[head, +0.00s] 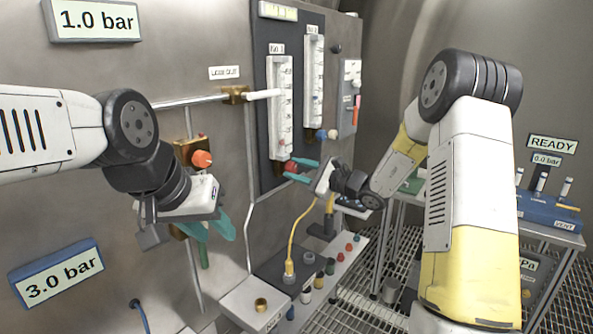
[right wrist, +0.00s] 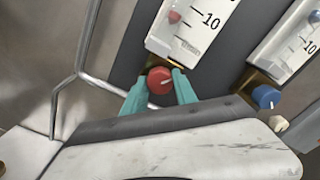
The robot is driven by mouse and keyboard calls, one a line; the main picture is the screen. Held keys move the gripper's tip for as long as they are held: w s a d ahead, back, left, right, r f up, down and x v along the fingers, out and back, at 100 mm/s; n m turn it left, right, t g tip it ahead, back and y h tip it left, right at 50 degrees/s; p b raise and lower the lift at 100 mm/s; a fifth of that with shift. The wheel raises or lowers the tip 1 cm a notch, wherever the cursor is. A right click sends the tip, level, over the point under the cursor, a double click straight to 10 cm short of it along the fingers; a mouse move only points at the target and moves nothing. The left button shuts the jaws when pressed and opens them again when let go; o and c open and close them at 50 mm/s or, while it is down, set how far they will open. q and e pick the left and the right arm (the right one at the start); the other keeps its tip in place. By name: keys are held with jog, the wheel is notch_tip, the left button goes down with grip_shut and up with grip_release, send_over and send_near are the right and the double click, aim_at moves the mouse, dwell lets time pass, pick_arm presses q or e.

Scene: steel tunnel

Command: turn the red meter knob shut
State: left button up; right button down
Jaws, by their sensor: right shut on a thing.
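The red meter knob (right wrist: 160,80) sits at the foot of the left flow meter (head: 281,105); in the head view the red knob (head: 291,166) shows just left of my right fingers. My right gripper (right wrist: 160,92) has its two teal fingers on either side of the red knob, shut on it. In the head view my right gripper (head: 299,171) reaches the panel from the right. My left gripper (head: 214,229) hangs in front of the wall at left, its teal fingers pointing down and right, apart from the meters.
A second meter (head: 313,85) with a blue knob (right wrist: 266,97) stands to the right of the first. An orange knob (head: 202,159) on a brass valve is near my left gripper. A bench with several coloured caps and a yellow cable (head: 296,240) lies below.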

jog(key=n, duration=0.5)
jog(key=shift+n, duration=0.3)
dwell(0.4)
jog(key=c, duration=1)
grip_release()
jog(key=shift+o, duration=0.2)
jog(key=v, duration=0.7)
jog(key=shift+s+d, duration=0.25)
jog(key=shift+s, duration=0.05)
